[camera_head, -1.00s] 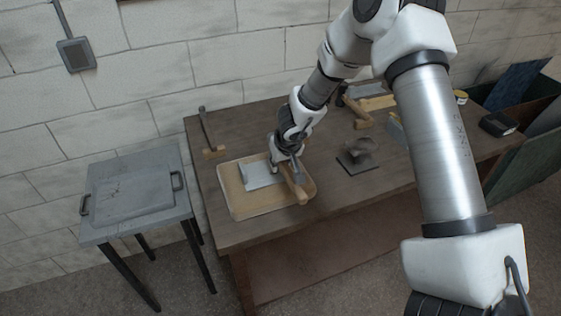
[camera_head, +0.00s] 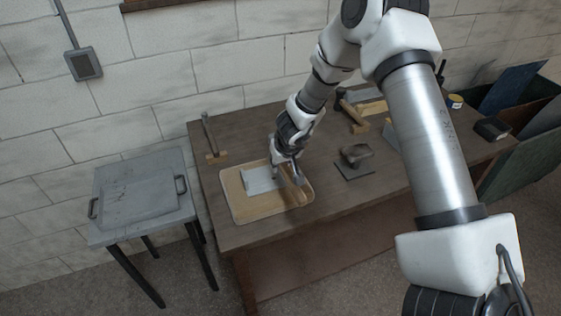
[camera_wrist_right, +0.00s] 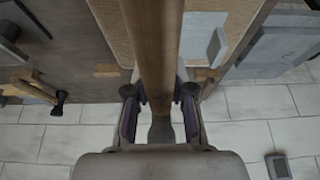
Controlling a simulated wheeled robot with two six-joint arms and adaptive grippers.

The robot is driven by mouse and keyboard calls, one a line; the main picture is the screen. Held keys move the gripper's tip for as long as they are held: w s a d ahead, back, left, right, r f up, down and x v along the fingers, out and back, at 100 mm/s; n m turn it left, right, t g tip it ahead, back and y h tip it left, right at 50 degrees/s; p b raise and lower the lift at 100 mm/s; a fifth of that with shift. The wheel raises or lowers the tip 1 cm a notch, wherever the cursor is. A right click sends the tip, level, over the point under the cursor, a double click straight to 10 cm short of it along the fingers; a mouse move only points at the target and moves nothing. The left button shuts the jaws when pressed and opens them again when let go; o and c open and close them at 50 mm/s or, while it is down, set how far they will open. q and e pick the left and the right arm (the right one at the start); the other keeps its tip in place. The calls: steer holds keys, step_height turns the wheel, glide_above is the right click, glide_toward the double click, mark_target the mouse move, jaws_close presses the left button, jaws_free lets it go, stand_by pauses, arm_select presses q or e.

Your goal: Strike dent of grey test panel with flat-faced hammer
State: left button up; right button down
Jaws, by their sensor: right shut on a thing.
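The grey test panel (camera_head: 259,181) is a small pale sheet lying in a shallow wooden tray (camera_head: 237,211). It also shows beside the held handle in the right wrist view (camera_wrist_right: 217,46). No dent can be made out. My right gripper (camera_head: 290,168) is over the tray's right part, beside the panel. In the right wrist view it is shut on a wooden handle (camera_wrist_right: 160,45) with a grey end (camera_wrist_right: 161,130) beyond the fingers. It appears to be the flat-faced hammer; its striking face is hidden. My left gripper is not in view.
Another hammer (camera_head: 207,134) stands on a wood block at the back left. More wooden-handled tools (camera_head: 352,111) lie at the back. A dark rounded block (camera_head: 355,155) sits right of the tray. A grey stand (camera_head: 137,205) with a handled plate is left of the bench.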

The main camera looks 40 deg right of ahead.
steer(key=shift+r, duration=0.1)
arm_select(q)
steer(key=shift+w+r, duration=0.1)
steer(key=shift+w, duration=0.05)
arm_select(e)
steer(key=shift+w, duration=0.2)
steer(key=shift+s, duration=0.1)
steer(key=shift+f, duration=1.7)
steer(key=shift+r, duration=0.15)
